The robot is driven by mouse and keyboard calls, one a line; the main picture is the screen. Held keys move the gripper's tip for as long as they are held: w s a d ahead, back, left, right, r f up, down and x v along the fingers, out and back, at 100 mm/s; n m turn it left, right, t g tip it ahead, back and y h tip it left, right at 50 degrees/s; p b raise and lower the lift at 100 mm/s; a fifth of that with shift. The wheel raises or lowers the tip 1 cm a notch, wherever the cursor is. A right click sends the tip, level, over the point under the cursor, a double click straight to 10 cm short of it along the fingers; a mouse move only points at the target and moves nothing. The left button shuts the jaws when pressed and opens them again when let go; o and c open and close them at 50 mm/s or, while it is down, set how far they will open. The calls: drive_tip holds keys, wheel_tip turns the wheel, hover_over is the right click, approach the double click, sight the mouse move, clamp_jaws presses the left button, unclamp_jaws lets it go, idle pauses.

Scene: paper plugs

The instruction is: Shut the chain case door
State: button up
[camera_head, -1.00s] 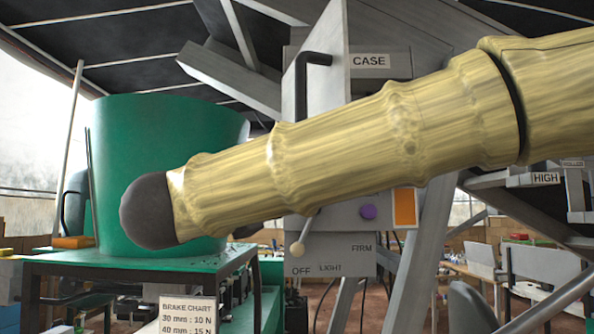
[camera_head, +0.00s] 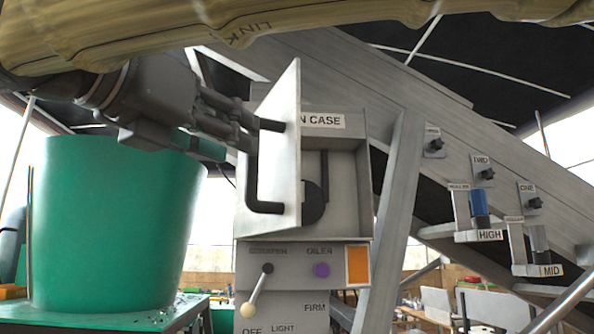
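The chain case (camera_head: 352,210) is a grey box whose label is partly covered, with "N CASE" readable. Its door (camera_head: 283,160) is a grey panel standing open, swung out toward me at the left side of the picture. A black bar handle (camera_head: 251,180) is on the door's left-facing side. My gripper (camera_head: 250,127) comes in from the left, with its fingertips at the upper part of the handle. The two fingers show apart, with a gap between them. Whether they touch the handle is unclear. Inside the case a dark round part (camera_head: 313,203) shows partly behind the door.
A green tub (camera_head: 110,230) stands left on a green table, below my arm. A sloping grey beam with labelled knobs and brackets runs to the right.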

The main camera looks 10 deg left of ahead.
sight(252, 193)
drive_tip(key=shift+p+x, duration=0.85)
drive_tip(key=shift+x, duration=1.9)
clamp_jaws()
